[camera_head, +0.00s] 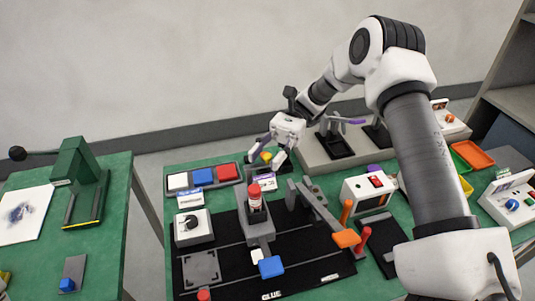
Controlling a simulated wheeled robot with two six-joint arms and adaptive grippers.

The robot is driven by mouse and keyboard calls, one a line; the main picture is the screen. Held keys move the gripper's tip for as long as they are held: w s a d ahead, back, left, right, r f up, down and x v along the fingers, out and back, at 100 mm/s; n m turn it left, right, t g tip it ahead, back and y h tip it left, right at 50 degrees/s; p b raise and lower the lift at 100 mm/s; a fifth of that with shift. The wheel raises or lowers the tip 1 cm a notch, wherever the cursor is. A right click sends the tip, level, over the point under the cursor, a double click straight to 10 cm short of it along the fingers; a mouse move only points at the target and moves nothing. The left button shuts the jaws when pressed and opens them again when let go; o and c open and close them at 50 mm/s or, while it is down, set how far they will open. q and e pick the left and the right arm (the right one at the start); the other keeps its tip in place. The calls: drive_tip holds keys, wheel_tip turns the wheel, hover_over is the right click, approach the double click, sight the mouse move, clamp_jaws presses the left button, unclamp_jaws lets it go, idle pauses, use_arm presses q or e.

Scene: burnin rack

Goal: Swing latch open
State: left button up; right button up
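My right arm comes in from the right, and its white gripper (265,160) is over the far middle of the green table. Its fingers are spread, with nothing visibly held. No single part is clearly marked as the latch. A grey rack (314,158) behind the gripper has black sockets (335,146), and a purple lever (352,121) shows at its top, apart from the gripper. My arm hides the rack's right part. A grey bar (318,205) with an orange end (346,238) lies angled over the black mat. My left gripper is not in view.
The black mat (230,262) carries a grey stand with a red-capped bottle (255,197) and a blue block (271,267). White, blue and red pads (203,176) lie left of the gripper. A white box with a red switch (368,188) stands right. Orange trays (473,154) lie beyond my arm.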

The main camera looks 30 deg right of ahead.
sight(268, 155)
wheel_tip(268, 155, up, 10)
drive_tip(key=shift+f, duration=0.1)
idle(0.4)
